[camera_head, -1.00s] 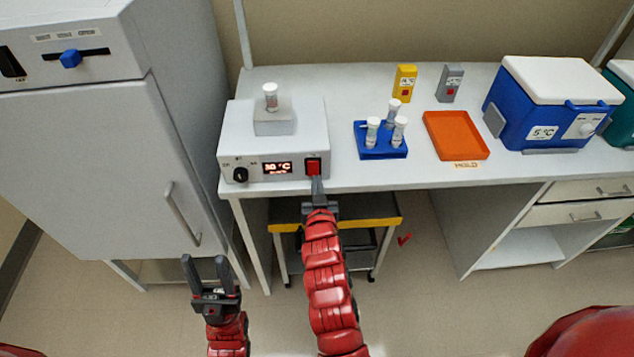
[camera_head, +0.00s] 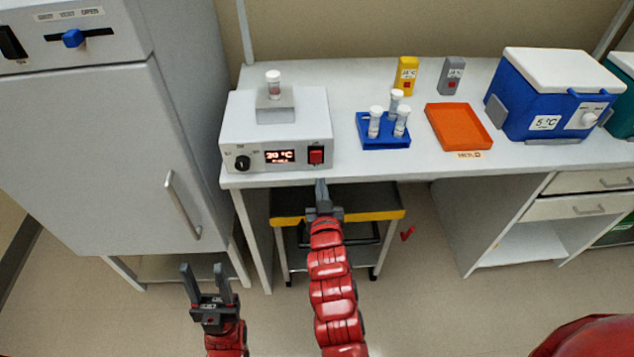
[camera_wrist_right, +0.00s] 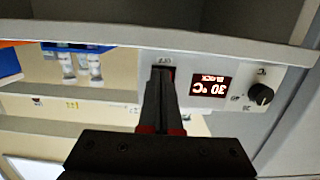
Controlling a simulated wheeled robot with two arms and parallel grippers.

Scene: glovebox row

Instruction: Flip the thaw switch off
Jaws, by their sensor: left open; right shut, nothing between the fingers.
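The thaw unit is a white box (camera_head: 245,130) at the left end of the bench. Its front has a black knob (camera_head: 242,163), a lit display (camera_head: 279,157) and a red rocker switch (camera_head: 316,156). A capped vial (camera_head: 273,83) stands in the block on top. My right gripper (camera_head: 321,183) is shut and empty, just below and in front of the switch, apart from it in the head view. In the right wrist view, upside down, its fingers (camera_wrist_right: 163,85) cover most of the switch. My left gripper (camera_head: 206,270) is open and empty, low in front of the cabinet.
A blue rack (camera_head: 382,144) with several vials, an orange tray (camera_head: 455,128), yellow (camera_head: 406,75) and grey (camera_head: 451,76) boxes and a blue cooler (camera_head: 550,100) stand on the bench to the right. A cart (camera_head: 375,216) is under it; a tall cabinet (camera_head: 95,160) stands left.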

